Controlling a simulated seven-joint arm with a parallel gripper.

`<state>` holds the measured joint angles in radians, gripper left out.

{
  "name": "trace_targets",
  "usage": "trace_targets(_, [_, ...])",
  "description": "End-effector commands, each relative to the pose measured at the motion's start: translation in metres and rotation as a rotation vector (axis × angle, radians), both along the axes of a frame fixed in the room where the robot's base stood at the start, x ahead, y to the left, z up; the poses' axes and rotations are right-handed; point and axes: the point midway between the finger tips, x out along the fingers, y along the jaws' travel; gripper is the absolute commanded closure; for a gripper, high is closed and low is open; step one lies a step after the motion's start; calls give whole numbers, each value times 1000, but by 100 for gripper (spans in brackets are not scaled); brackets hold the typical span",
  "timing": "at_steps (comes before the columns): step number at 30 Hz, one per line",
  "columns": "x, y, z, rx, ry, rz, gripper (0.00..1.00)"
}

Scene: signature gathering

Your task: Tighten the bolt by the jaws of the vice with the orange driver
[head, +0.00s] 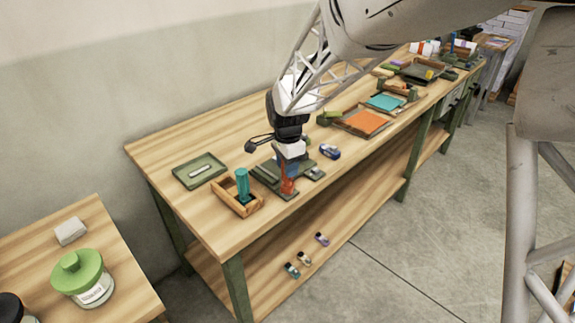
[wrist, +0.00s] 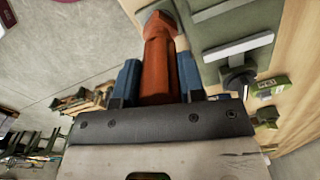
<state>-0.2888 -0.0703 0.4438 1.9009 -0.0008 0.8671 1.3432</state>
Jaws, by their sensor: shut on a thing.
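My gripper (head: 289,164) is above the front end of the workbench in the head view. In the wrist view its blue fingers (wrist: 158,74) are shut on the orange driver (wrist: 157,48). The driver also shows below the fingers in the head view (head: 288,186), roughly upright. The green vice (head: 272,178) is on the bench directly beside the driver. Its grey bars and dark screw knob show right of the driver in the wrist view (wrist: 234,50). I cannot make out the bolt, and whether the driver's tip touches it is hidden.
A wooden box (head: 223,197) holding a teal-handled tool (head: 242,184) stands left of the vice. A green tray (head: 181,177) lies further left. A blue object (head: 330,152) is close on the right. An orange-bottomed tray (head: 362,122) lies farther along the bench.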

Motion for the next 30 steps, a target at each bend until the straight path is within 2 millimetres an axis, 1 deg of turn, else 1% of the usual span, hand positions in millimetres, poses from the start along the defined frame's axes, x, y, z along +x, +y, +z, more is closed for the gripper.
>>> trace_targets(25, [0, 0, 0, 0, 0, -638, 87])
trace_targets(30, [0, 0, 0, 0, 0, -606, 87])
